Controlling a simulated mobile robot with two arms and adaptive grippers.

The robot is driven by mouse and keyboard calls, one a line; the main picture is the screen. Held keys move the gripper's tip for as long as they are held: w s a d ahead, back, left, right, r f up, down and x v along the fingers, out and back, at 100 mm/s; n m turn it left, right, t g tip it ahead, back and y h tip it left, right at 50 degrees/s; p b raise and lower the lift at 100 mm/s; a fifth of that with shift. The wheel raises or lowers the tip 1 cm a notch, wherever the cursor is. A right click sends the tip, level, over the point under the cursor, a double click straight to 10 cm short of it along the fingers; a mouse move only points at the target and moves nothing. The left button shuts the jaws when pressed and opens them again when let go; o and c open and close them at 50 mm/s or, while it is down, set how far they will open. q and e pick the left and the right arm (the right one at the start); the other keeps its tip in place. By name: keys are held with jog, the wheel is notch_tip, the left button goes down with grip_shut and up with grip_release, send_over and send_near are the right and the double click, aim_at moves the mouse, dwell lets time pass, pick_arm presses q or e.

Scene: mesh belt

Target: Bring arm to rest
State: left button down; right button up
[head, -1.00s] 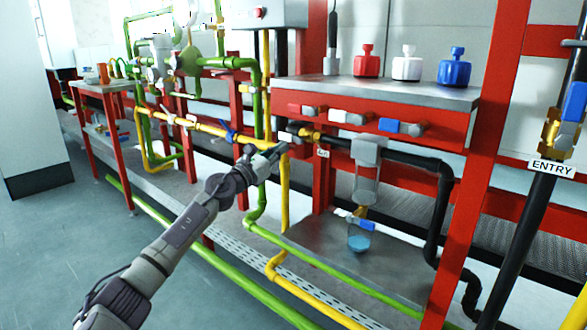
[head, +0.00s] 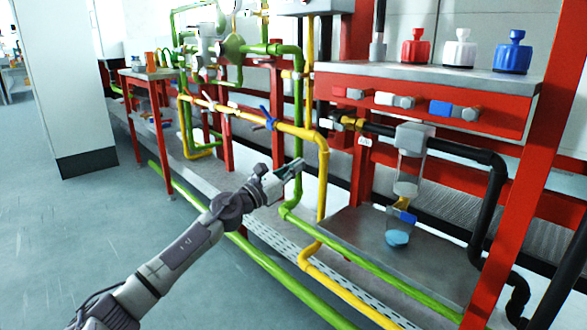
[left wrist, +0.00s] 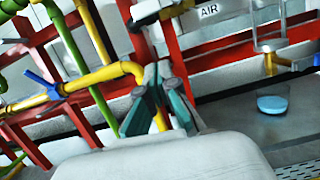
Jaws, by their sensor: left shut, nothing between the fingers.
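My left arm reaches in from the lower left in the head view. Its gripper (head: 288,172) is shut and empty, held in the air in front of the green and yellow pipes. In the left wrist view the gripper's teal fingers (left wrist: 160,100) show in front of the yellow pipe (left wrist: 112,76), with nothing between them. Whether the fingers touch a pipe cannot be told for sure, but they look apart from it. My right gripper is not in view.
Green pipe (head: 298,120) and yellow pipe (head: 323,190) stand close behind the gripper. A red rack (head: 513,190) stands to the right, with a grey shelf (head: 345,228) holding a beaker of blue liquid (head: 397,238). Open floor (head: 90,230) lies to the left.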

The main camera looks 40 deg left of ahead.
pick_arm(q)
jog(key=shift+s+f, duration=0.1)
jog(key=shift+s, duration=0.25)
dwell(0.3)
